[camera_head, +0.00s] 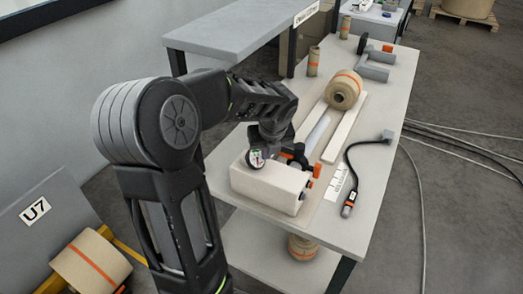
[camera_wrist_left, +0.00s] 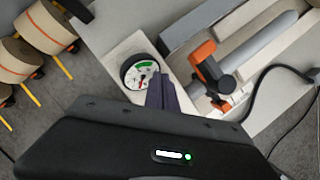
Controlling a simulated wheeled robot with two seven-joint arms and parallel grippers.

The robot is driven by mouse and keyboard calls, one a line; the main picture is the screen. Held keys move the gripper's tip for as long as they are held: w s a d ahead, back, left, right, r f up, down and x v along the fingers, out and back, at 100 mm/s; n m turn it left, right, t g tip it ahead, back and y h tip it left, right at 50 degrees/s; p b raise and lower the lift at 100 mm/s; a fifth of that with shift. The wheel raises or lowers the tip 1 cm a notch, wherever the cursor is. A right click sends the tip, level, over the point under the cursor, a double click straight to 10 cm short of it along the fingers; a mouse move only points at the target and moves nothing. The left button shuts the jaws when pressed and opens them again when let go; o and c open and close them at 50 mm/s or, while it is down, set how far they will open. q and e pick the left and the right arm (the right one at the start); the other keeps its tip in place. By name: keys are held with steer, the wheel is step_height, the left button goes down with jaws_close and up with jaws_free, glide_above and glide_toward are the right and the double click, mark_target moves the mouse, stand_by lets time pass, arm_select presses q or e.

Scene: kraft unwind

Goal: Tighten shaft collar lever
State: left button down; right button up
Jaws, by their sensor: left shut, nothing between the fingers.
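The shaft collar (camera_wrist_left: 222,84) is black, with an orange lever (camera_wrist_left: 204,53), and sits around the grey shaft (camera_wrist_left: 262,45). In the head view the black and orange collar parts (camera_head: 301,160) show partly behind the pale block (camera_head: 268,186). A round gauge (camera_wrist_left: 139,75) with a white, green and red face sits on the block. My left gripper (camera_wrist_left: 163,92) is shut and empty, its fingers just right of the gauge and left of the collar, apart from the lever in the picture. In the head view my left gripper (camera_head: 262,150) hides part of the gauge. My right gripper is out of view.
A kraft roll (camera_head: 344,89) lies at the far end of the pale rails (camera_head: 344,128). A black cable with a handheld end (camera_head: 348,205) lies on the right of the table (camera_head: 385,190). A shelf (camera_head: 235,35) stands behind my left arm. More rolls stand at the back.

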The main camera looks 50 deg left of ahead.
arm_select(q)
steer(key=s+a+b+v, duration=0.1)
steer(key=v, duration=0.8)
steer(key=shift+s+a+r, duration=0.3)
steer(key=shift+r, duration=0.2)
